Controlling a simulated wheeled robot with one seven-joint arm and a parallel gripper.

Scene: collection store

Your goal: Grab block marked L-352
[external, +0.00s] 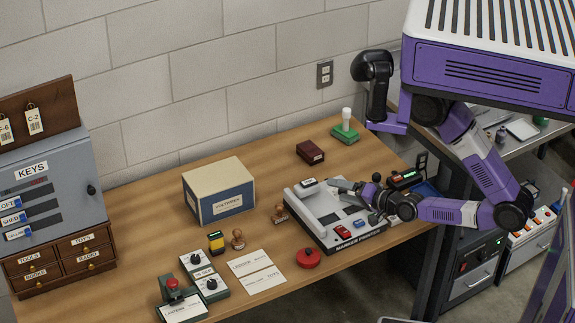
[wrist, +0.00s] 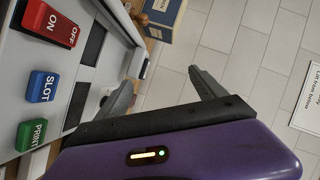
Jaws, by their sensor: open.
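No marking L-352 can be read in either view, so I cannot tell which thing is that block. A dark red block (external: 310,152) lies at the back of the wooden table, its label too small to read. A green block (external: 344,133) with a white upright piece stands behind it, near the wall. My gripper (external: 343,187) is over the grey-white machine (external: 312,228), in front of the dark red block. In the wrist view my gripper (wrist: 162,84) has its fingers spread, with nothing between them. The machine (wrist: 104,18) fills the left of that view.
The machine carries a red OFF/ON switch (wrist: 50,22), a blue SLOT button (wrist: 41,86) and a green PRINT button (wrist: 31,134). A blue and cream box (external: 218,192), stamps (external: 238,239), cards (external: 256,272) and a red round thing (external: 307,257) occupy the table. A key cabinet (external: 50,190) stands left.

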